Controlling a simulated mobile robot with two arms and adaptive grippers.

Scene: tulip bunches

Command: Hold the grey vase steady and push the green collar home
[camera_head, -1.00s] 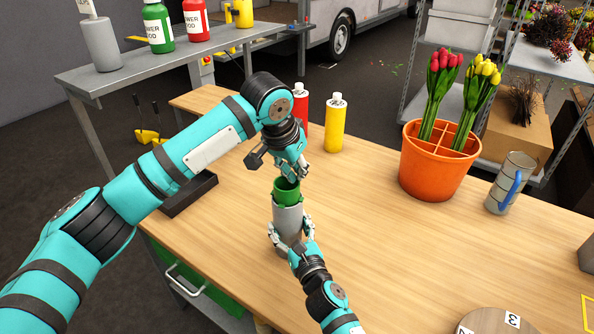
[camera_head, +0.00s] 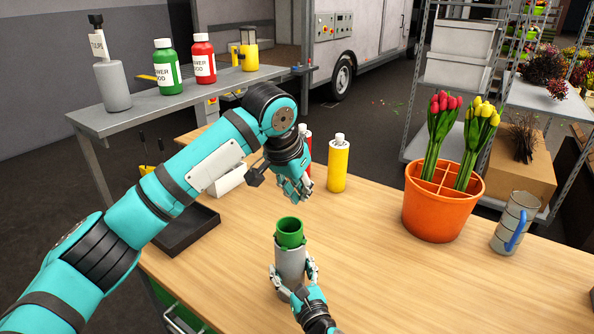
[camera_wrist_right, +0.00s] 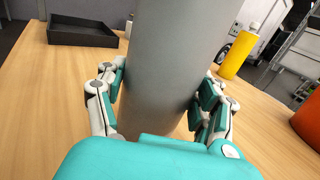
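The grey vase (camera_head: 290,262) stands upright on the table, seen from above in the head view; it also fills the middle of the right wrist view (camera_wrist_right: 170,60). The green collar (camera_head: 289,239) sits in its mouth, with a good part standing up above the vase rim. My right gripper (camera_head: 293,277) is shut around the vase, one finger on each side, as the right wrist view also shows (camera_wrist_right: 162,105). My left gripper (camera_head: 296,198) hangs above and behind the collar, apart from it and empty. Its fingers overlap in this view, so their opening is unclear.
A yellow bottle (camera_head: 338,165) and a partly hidden red bottle (camera_head: 306,150) stand behind. A black tray (camera_head: 187,232) lies left, under my left arm. Table between vase and pot is clear.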

